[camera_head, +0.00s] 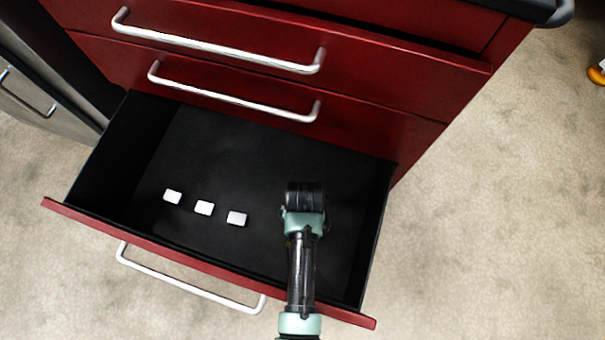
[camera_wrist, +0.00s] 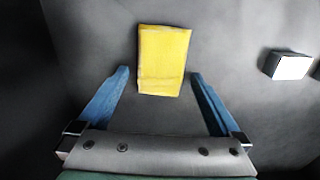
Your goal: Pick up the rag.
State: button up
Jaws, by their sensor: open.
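The rag is a folded yellow cloth (camera_wrist: 164,60) lying flat on the dark drawer floor in the wrist view. My gripper (camera_wrist: 160,75) is open, with one blue finger to each side of the rag's lower part in the picture. The fingers look empty, and I cannot tell how high they are above the rag. In the head view my arm reaches over the front of the open drawer (camera_head: 350,255), toward its right side. There the rag is hidden behind my wrist, and the fingers do not show.
Several small white blocks (camera_head: 203,208) lie in the drawer left of my arm; one (camera_wrist: 291,66) shows in the wrist view. The drawer's red front edge (camera_head: 150,238) and side walls surround this space. Closed red drawers with metal handles (camera_head: 220,43) rise behind it.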

jog(key=c, duration=1.4)
jog(key=shift+o, duration=0.2)
notch_tip(320, 180, up, 10)
jog(key=p, duration=0.5)
